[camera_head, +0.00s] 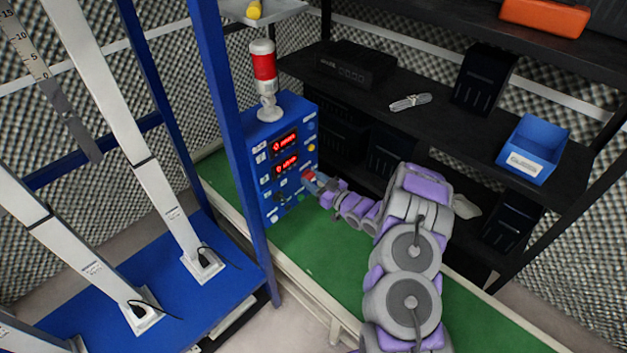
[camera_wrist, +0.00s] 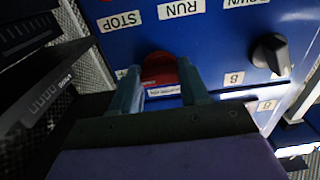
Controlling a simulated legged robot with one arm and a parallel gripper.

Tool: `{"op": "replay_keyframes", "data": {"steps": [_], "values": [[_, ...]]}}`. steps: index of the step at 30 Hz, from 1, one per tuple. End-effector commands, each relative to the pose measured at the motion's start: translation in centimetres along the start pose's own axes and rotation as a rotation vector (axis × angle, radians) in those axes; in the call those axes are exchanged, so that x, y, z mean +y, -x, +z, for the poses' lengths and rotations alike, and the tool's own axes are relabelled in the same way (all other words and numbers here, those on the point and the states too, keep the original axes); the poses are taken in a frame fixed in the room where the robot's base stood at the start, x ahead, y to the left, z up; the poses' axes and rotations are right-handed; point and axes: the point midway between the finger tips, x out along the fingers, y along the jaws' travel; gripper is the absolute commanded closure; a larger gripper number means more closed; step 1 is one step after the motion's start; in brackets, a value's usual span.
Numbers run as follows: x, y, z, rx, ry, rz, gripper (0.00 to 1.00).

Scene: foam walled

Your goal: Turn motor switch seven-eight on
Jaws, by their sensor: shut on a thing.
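The blue control box (camera_head: 255,165) stands on the green bench top, with two lit red displays on its face. My gripper (camera_head: 316,182) is at the lower right of that face. In the wrist view my gripper (camera_wrist: 160,84) is shut on a red switch (camera_wrist: 159,66), one finger on each side. The panel labels appear upside down there; "STOP" and "RUN" lie above the switch. A small label under the switch is too small to read. A black knob (camera_wrist: 271,53) sits to the right, apart from the fingers. The fingers partly hide the switch.
A red and white beacon (camera_head: 264,72) stands on top of the box. A blue post (camera_head: 235,130) rises close to its left. Dark shelves behind hold a blue bin (camera_head: 532,150) and black boxes. The green bench (camera_head: 300,250) is clear in front.

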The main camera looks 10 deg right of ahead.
Motion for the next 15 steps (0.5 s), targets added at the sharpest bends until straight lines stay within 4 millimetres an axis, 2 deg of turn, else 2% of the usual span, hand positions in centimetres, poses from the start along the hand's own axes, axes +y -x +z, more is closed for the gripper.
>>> {"op": "replay_keyframes", "data": {"steps": [8, 15], "values": [[0.02, 0.07, -0.01, -0.001, 0.025, 0.001, 0.86], [0.07, 0.10, -0.17, -0.003, 0.145, 0.001, 0.86]]}}
